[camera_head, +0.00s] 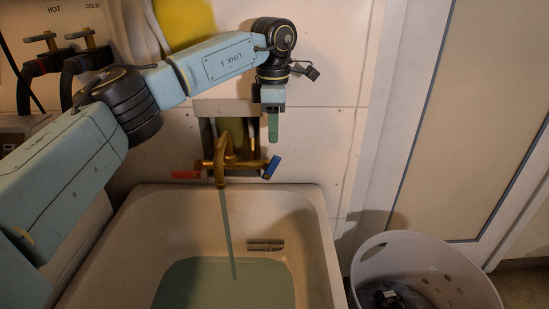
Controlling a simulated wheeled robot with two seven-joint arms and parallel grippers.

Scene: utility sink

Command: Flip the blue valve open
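The blue valve handle (271,167) is on the right end of the brass faucet (227,165) above the sink, and it sits tilted. A red valve handle (186,175) is on the faucet's left end and lies about level. My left gripper (273,138) hangs pointing down above the blue handle, with a small gap between them in the picture. Its fingers are seen edge-on, so I cannot tell whether they are apart. My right gripper is not in view.
A greenish stream (228,235) runs from the spout into the sink (315,230), where water is pooled. A pale basket (455,285) stands right of the sink. Hot and cold taps (82,37) with dark hoses are at upper left.

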